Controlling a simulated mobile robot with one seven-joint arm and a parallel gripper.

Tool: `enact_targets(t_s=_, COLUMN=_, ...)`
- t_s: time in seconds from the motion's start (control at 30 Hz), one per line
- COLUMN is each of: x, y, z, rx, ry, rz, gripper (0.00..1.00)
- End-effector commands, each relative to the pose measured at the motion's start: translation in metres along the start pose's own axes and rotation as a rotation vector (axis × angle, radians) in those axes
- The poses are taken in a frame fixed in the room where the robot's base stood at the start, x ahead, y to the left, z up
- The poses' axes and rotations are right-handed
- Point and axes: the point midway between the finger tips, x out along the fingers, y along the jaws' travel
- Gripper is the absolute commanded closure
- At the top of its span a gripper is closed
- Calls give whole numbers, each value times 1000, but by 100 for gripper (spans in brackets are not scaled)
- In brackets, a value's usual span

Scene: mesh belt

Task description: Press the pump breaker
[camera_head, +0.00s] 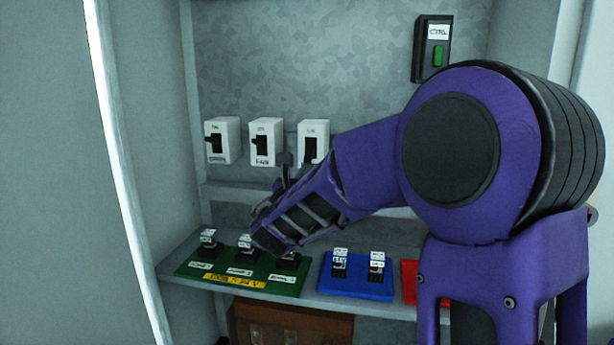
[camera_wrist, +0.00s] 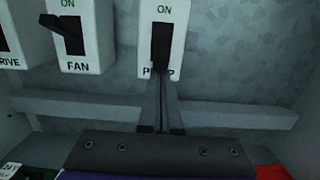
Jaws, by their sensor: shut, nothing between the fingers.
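The pump breaker is a white box with a black lever, "ON" above it and a partly covered "PUMP" label below. It is the rightmost of three breakers in the head view (camera_head: 314,128) and sits at top centre in the wrist view (camera_wrist: 147,35). My gripper (camera_wrist: 160,76) is shut and empty, its fingertips at the lower end of the pump lever. I cannot tell whether they touch it. In the head view, my gripper (camera_head: 284,160) is in front of the wall, just left of and below the pump breaker.
The fan breaker (camera_head: 266,128) and drive breaker (camera_head: 222,126) are to the left on the galvanized wall. A ledge runs below them. A lower shelf holds a green panel (camera_head: 215,278), a blue panel (camera_head: 350,290) and a red panel (camera_head: 409,270). A CTRL box (camera_head: 425,60) hangs at upper right.

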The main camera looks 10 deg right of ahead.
Motion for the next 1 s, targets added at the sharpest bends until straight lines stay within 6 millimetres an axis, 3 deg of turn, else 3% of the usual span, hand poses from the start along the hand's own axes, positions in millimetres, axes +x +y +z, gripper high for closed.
enact_targets(t_s=1.0, x=-4, y=0, z=8, rx=1, ry=117, rz=0, gripper=100)
